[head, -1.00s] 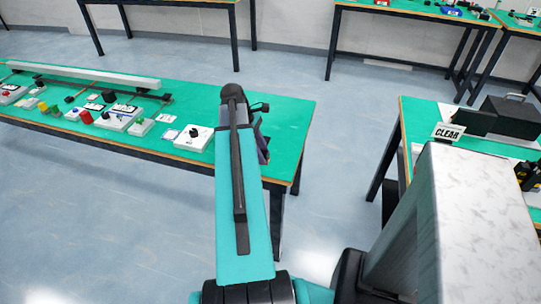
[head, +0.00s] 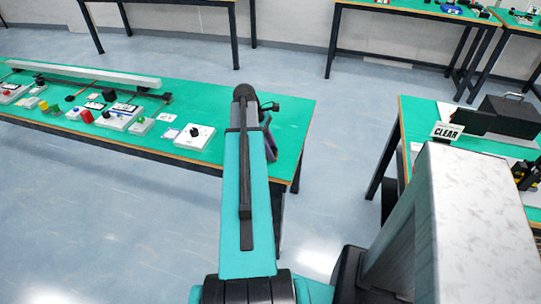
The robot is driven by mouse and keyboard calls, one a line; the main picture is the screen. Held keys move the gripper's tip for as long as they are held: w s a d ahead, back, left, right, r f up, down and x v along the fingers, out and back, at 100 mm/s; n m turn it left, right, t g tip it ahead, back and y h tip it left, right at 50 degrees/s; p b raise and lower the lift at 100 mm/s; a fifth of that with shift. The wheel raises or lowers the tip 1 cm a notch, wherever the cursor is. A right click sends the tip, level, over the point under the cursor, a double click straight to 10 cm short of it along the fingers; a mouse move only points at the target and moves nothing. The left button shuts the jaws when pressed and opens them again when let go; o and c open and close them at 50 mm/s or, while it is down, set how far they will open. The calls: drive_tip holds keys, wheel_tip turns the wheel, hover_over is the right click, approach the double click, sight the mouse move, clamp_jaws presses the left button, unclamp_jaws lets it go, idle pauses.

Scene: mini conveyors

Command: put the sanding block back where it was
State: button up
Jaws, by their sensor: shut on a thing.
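I cannot make out a sanding block in the head view. My arm reaches forward over the right end of the left green-topped table (head: 296,110). The arm hides its own far end, so my gripper and anything in it are not visible. Only dark wrist parts show beyond and to the right of the teal link.
On the left table are a white box with a black knob (head: 194,136), a red cylinder (head: 87,116), small blocks and a long pale bar (head: 85,74). Floor lies between the tables.

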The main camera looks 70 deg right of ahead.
drive_tip(key=shift+f, duration=0.9)
drive_tip(key=shift+f, duration=0.15)
drive_tip(key=o, duration=1)
drive_tip(key=b+v, duration=0.1)
drive_tip(key=v, duration=1.1)
